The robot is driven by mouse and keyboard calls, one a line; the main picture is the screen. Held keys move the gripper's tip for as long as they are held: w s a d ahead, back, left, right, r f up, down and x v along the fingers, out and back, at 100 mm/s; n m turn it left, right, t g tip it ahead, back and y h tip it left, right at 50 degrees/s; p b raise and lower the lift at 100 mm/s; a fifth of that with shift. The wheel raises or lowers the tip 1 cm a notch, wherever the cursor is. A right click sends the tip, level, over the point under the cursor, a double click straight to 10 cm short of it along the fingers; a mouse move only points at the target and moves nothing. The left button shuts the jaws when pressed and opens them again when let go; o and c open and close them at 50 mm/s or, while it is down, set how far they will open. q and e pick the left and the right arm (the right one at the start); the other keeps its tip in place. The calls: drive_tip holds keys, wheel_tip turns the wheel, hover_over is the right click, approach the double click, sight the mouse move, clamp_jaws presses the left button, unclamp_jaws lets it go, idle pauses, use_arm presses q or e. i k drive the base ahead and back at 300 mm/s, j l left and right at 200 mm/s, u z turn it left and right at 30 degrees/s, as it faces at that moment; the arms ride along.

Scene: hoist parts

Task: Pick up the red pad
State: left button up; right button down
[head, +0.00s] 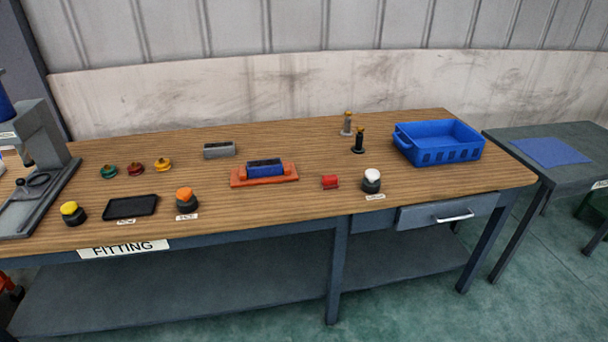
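A small dark red round piece (136,168) with a raised knob sits at the back left of the wooden bench, between a matching green piece (109,171) and a yellow one (164,165). It looks like the red pad. Another small bright red part (330,182), roughly cylindrical, lies right of the middle of the bench. Neither of my grippers is in the head view, and nothing covers the red pieces.
The wooden bench (230,213) also holds a black tray (130,207), yellow, orange and white buttons, an orange cradle (250,181) with a blue block, a grey block (219,150), two small posts and a blue crate (438,155). A press (45,150) stands at the left.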

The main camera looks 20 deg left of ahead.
sight(329, 181)
drive_tip(key=i+j+z, duration=0.1)
drive_tip(key=j, duration=0.25)
drive_tip(key=i+j+z, duration=0.1)
drive_tip(key=j, duration=0.25)
drive_tip(key=i+j+z, duration=0.1)
drive_tip(key=j, duration=0.25)
drive_tip(key=i+j+z, duration=0.1)
drive_tip(key=j, duration=0.25)
drive_tip(key=i+j+z, duration=0.1)
drive_tip(key=j, duration=0.3)
drive_tip(key=i, duration=0.1)
